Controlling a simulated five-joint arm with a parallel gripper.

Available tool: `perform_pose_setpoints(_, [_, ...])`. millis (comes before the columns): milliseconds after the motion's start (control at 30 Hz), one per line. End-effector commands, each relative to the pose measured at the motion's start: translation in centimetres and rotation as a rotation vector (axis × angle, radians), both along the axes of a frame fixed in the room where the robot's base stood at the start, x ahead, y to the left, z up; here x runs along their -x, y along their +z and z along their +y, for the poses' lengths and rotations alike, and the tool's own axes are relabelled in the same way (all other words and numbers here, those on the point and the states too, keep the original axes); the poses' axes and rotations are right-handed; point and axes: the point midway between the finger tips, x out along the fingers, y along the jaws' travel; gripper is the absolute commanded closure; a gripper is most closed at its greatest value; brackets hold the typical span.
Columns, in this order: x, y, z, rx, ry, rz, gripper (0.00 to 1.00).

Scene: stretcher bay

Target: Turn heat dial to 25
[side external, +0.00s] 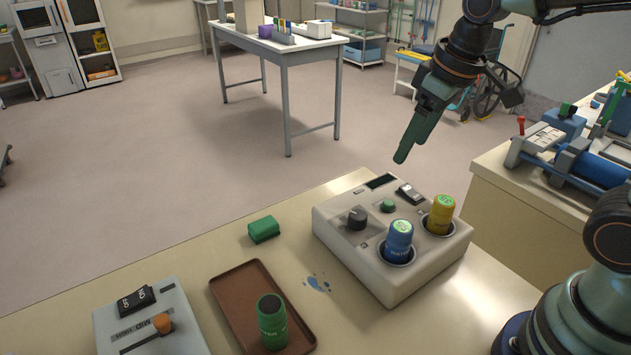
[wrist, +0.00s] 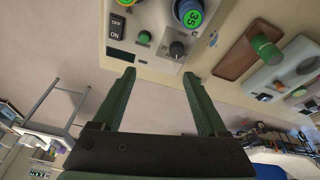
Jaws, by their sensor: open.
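The beige control box (side external: 337,245) stands on the near table, with a black dial (side external: 357,218) on its top face. The dial also shows in the wrist view (wrist: 177,48); its setting is too small to read. My gripper (side external: 403,157) is in the air above and behind the box, apart from the dial, fingers pointing down. In the wrist view my gripper (wrist: 159,75) has its two green fingers spread with nothing between them. The dial lies beyond the fingertips, nearer the right finger.
A blue bottle (side external: 399,240) and a yellow bottle (side external: 440,216) stand in the box's wells. A green button (side external: 388,206) and a black switch (side external: 410,194) are near the dial. A green block (side external: 263,229), brown tray (side external: 228,293), green bottle (side external: 272,325) and lever box (side external: 115,325) lie left.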

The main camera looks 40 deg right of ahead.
Motion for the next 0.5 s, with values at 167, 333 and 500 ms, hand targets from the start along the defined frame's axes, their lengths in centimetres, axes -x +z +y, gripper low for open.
perform_pose_setpoints(167, [-2.8,-1.6,2.5,0.037,0.154,0.127,0.24])
perform_pose_setpoints(333, [-4.6,-3.3,4.4,0.063,0.272,0.219,0.24])
perform_pose_setpoints(500, [-5.5,-4.4,5.4,0.075,0.334,0.265,0.24])
